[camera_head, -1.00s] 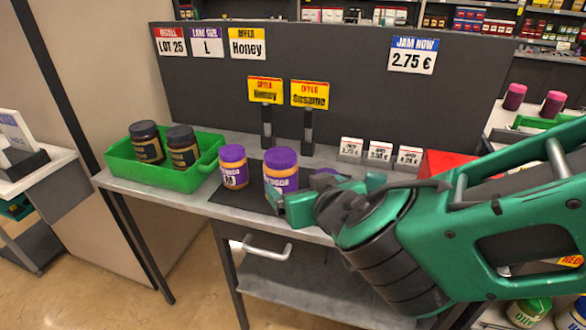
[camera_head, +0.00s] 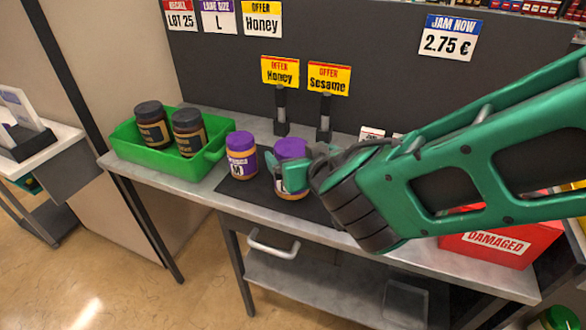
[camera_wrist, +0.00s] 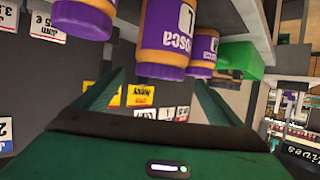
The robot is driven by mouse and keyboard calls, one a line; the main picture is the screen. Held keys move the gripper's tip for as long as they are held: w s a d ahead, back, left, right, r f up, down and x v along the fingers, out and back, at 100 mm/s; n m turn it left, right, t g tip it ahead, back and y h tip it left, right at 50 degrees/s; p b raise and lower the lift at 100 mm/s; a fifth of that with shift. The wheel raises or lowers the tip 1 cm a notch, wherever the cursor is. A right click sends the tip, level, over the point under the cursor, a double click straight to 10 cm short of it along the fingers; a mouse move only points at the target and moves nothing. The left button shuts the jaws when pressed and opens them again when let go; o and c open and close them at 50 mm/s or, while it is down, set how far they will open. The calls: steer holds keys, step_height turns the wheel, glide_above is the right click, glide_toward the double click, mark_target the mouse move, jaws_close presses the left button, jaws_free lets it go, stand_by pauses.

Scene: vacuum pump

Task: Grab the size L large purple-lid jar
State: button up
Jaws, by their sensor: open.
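Three purple-lid jars stand on a dark mat (camera_head: 262,190) on the counter. The left jar (camera_head: 241,160) is marked M. The middle jar (camera_head: 291,150) looks the biggest and is partly covered by my gripper (camera_head: 306,170). In the wrist view, which is upside down, the middle jar (camera_wrist: 165,35) stands ahead, between the lines of my open, empty fingers (camera_wrist: 157,80). Its size letter is hard to read. The M jar (camera_wrist: 203,48) is to its right there and a third purple-lid jar (camera_wrist: 85,15) to its left. My arm hides the third jar in the head view.
A green crate (camera_head: 128,152) with two dark-lidded jars stands left on the counter. Two sign holders with yellow offer signs (camera_head: 280,71) rise behind the jars. A red "damaged" bin (camera_head: 520,236) is at the right. A dark panel (camera_head: 360,75) closes the back.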

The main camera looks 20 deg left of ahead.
mark_target(294, 149)
steer(key=shift+x, duration=2.65)
steer(key=shift+w+r, duration=0.1)
steer(key=shift+r, duration=0.1)
steer(key=shift+d+f, duration=0.1)
steer(key=c, duration=2.2)
